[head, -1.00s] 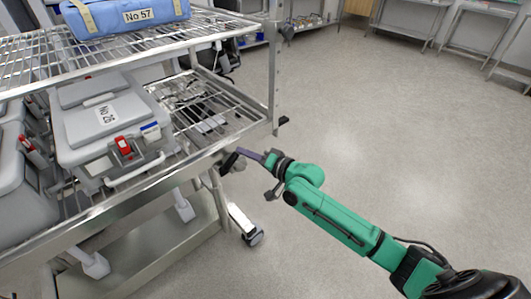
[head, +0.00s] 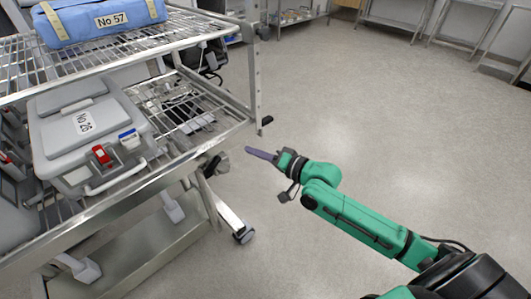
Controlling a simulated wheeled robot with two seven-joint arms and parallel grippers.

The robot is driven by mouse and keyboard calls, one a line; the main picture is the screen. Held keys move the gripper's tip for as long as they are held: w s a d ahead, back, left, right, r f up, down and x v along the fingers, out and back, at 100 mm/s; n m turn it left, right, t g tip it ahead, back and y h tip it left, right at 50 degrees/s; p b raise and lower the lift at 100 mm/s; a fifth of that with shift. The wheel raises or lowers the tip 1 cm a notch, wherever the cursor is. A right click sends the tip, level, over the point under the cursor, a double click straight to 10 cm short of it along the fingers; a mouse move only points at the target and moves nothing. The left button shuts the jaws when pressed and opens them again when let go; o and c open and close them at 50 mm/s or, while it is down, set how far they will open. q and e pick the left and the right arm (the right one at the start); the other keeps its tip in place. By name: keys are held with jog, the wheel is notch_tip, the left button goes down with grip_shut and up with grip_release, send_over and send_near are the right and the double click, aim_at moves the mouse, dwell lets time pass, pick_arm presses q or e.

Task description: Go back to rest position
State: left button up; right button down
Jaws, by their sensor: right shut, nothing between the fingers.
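My right gripper (head: 262,155) is at the end of my green right arm, which reaches in from the lower right. Its fingers are together with nothing held between them. It is just right of the wire shelf cart (head: 200,152), above the floor, with a small gap to the cart's edge in the picture. My left gripper is out of view.
A grey case labelled No 26 (head: 92,125) sits on the cart's lower wire shelf. A blue bag labelled No 57 (head: 100,20) lies on the upper shelf. The floor (head: 390,110) to the right is clear. Metal tables (head: 395,22) stand at the back.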

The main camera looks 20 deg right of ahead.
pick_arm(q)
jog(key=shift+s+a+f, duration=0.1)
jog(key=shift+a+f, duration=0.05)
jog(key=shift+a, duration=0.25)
pick_arm(e)
jog(key=shift+v, duration=1.45)
